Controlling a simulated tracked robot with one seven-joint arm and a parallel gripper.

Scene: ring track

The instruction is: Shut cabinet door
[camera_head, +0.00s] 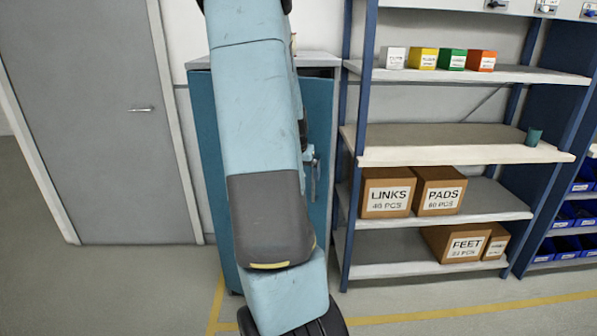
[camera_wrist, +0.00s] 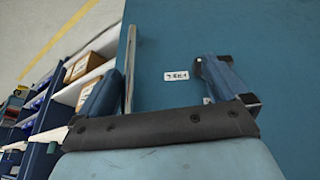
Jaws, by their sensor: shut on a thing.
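The blue cabinet (camera_head: 202,150) stands against the wall behind my arm, which hides much of its front, so I cannot tell how far its door is open. In the wrist view the blue door panel (camera_wrist: 260,40) fills the right side and carries a small white label (camera_wrist: 177,76). A slim silver upright handle bar (camera_wrist: 130,65) runs along the inner side of the left finger. My gripper (camera_wrist: 165,88) is shut on the handle; its right finger lies over the door panel. The exact contact is hard to see.
A shelf rack (camera_head: 460,155) stands close to the cabinet's right, with cardboard boxes (camera_head: 388,192) and small coloured boxes. A grey room door (camera_head: 95,120) is at the left. A yellow line (camera_head: 450,311) crosses the clear floor in front.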

